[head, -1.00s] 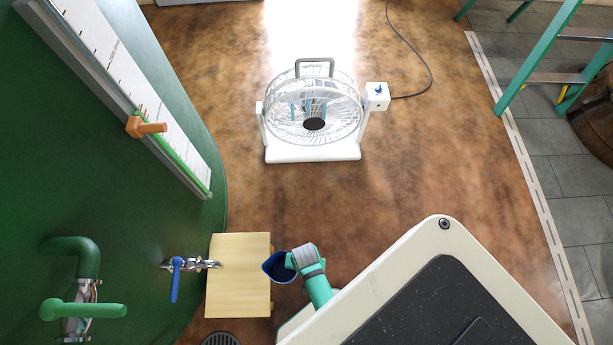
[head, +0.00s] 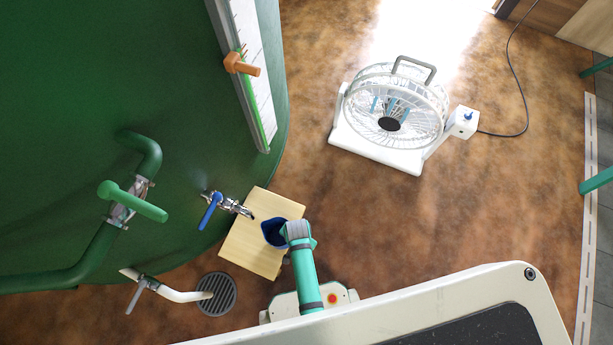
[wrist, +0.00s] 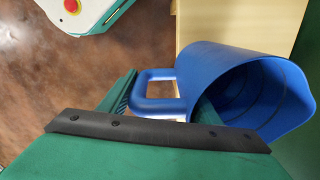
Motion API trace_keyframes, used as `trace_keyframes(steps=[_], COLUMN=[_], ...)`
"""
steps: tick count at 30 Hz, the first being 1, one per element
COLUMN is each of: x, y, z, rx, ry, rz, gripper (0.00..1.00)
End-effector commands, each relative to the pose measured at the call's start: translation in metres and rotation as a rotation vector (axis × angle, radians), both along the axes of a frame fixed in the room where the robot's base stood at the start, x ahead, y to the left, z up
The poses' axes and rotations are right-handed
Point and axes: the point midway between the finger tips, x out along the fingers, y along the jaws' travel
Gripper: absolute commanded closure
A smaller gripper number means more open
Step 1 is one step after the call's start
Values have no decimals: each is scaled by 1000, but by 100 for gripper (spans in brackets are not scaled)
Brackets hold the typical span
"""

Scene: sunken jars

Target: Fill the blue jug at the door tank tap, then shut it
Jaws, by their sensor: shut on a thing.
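The blue jug (head: 274,232) is at my gripper, over or at the right part of a pale wooden stand (head: 250,252); I cannot tell whether it touches the stand. In the wrist view the jug (wrist: 240,82) lies tilted in the picture, its handle between my fingers and its visible inside looking empty. My gripper (wrist: 165,105) is shut on the handle. The tap (head: 228,205) on the green tank (head: 60,120) has a chrome body and a blue lever (head: 210,211). Its spout points at the stand, left of the jug. No water stream shows.
A green-handled valve (head: 132,200) and a white drain pipe (head: 178,293) are on the tank. A floor drain (head: 216,294) lies below. A white fan (head: 390,120) stands on the brown floor. An orange knob (head: 240,65) sits on the tank's level gauge.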

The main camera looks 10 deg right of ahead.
Motion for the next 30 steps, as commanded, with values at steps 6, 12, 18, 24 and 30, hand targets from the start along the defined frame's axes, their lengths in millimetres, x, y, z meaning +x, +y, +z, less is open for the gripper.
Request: trace_keyframes(steps=[6, 12, 18, 24, 30], x=[15, 28, 41, 45, 45], y=[21, 39, 56, 63, 63], z=[-2, -4, -7, -15, -23], rx=[1, 1, 1, 0, 1], ry=[-2, -1, -1, 1, 1], rz=[4, 5, 4, 0, 0], gripper=[72, 72, 72, 72, 72])
